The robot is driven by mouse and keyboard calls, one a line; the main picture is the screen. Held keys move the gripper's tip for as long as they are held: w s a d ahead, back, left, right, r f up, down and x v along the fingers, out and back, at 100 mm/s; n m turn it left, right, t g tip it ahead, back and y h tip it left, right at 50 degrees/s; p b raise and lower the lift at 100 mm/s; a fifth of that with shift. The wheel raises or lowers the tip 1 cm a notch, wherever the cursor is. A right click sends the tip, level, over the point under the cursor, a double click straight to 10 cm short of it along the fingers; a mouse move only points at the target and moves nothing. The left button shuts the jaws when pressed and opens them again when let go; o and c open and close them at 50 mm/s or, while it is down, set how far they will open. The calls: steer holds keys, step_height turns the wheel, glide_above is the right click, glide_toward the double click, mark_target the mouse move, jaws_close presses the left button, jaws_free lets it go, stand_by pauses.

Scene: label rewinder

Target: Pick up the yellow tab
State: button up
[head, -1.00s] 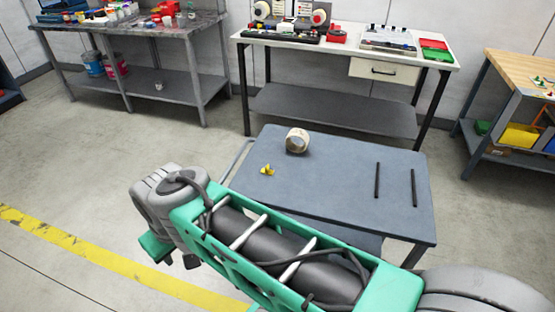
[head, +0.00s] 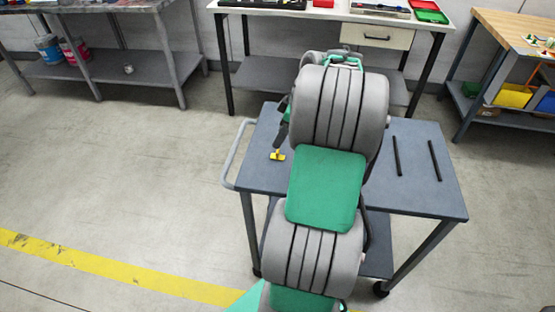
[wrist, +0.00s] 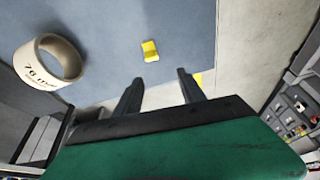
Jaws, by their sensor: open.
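The yellow tab (wrist: 150,51) lies on the blue-grey cart top (wrist: 190,30) in the wrist view. In the head view the yellow tab (head: 277,155) lies near the cart's left edge, just left of my arm. My gripper (wrist: 158,82) is open and empty, with its two dark fingers apart. The tab is beyond the fingertips in the wrist view, roughly in line with the gap between them, and not touched.
A cream ring marked 76 mm (wrist: 50,62) stands on the cart left of the tab; my arm hides it in the head view. Two black rods (head: 397,156) lie at the cart's right. A push handle (head: 236,152) is on its left side. A white workbench (head: 330,12) stands behind.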

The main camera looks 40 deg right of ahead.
mark_target(278, 151)
steer(key=shift+s+d+f+n, duration=0.15)
steer(key=shift+s+d+f, duration=0.05)
steer(key=shift+d+f, duration=0.35)
steer(key=shift+s+d+f+n, duration=0.15)
steer(key=shift+s+d+f, duration=0.05)
steer(key=shift+d+f, duration=0.3)
steer(key=x, duration=0.6)
steer(key=shift+w+a+f, duration=0.15)
steer(key=shift+w+a, duration=0.05)
steer(key=shift+w, duration=0.1)
jaws_close()
